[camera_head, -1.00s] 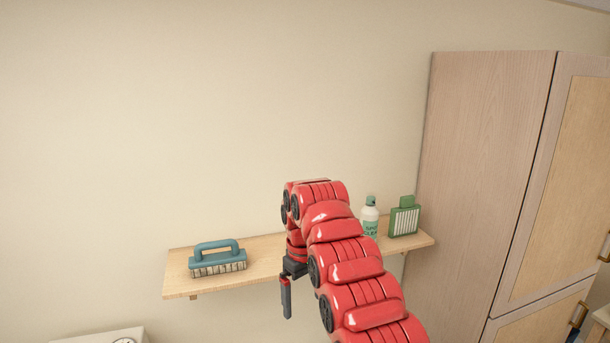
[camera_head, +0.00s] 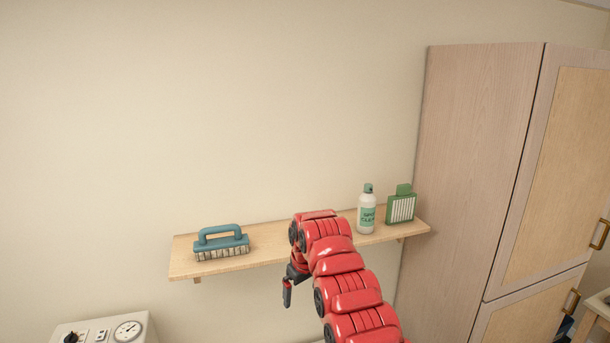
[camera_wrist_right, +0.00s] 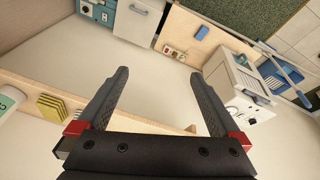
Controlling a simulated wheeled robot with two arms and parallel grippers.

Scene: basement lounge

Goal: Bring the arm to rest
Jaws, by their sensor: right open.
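My right arm (camera_head: 345,290) is red and comes up from the bottom of the head view, in front of the wooden wall shelf. Its gripper (camera_head: 288,292) hangs at the arm's far end, just below the shelf's front edge, and is partly hidden by the arm. In the right wrist view the two dark fingers (camera_wrist_right: 160,76) stand wide apart, open, with nothing between them. My left gripper is not in view.
A tall wooden cabinet (camera_head: 475,160) stands right. A white appliance with a dial (camera_head: 105,330) is lower left.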

